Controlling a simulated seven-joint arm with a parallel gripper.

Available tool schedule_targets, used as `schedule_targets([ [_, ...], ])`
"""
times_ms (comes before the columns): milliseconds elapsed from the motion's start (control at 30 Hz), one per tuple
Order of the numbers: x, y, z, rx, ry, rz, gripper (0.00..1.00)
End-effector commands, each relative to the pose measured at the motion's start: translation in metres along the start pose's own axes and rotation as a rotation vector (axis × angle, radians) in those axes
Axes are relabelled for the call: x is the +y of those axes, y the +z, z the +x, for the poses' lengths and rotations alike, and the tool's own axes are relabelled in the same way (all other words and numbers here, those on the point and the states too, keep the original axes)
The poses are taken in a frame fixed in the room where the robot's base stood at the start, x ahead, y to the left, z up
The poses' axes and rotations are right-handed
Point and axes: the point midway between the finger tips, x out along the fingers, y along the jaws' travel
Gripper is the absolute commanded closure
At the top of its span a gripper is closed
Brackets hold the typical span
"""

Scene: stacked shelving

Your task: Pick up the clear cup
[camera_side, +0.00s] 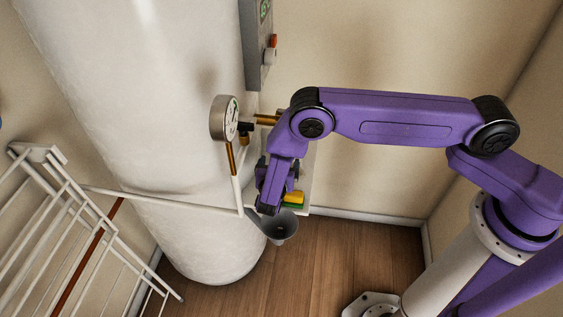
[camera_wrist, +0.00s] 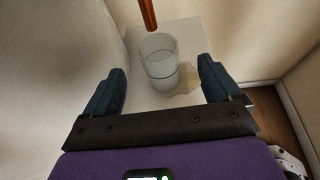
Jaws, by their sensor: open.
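The clear cup (camera_wrist: 159,68) is upright on a white surface (camera_wrist: 196,34) in the wrist view. It shows between the two fingers of my gripper (camera_wrist: 162,82), somewhat beyond their tips, and I see no contact. My gripper is open and empty, with one dark blue finger on each side of the cup in the picture. In the side view my gripper (camera_side: 268,200) points down beside the white tank.
A large white tank (camera_side: 160,120) stands left of my gripper, with a round gauge (camera_side: 225,117) and pipes close by. A white wire rack (camera_side: 70,230) is at the left. Wooden floor (camera_side: 350,265) is open below.

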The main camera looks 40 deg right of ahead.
Motion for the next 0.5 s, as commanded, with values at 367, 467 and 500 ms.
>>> schedule_targets([
  [367,0.000,-0.001,0.034,0.001,-0.002,0.001,0.10],
  [467,0.001,-0.001,0.048,0.000,-0.003,0.000,0.10],
  [500,0.001,-0.001,0.053,0.000,-0.003,0.001,0.10],
])
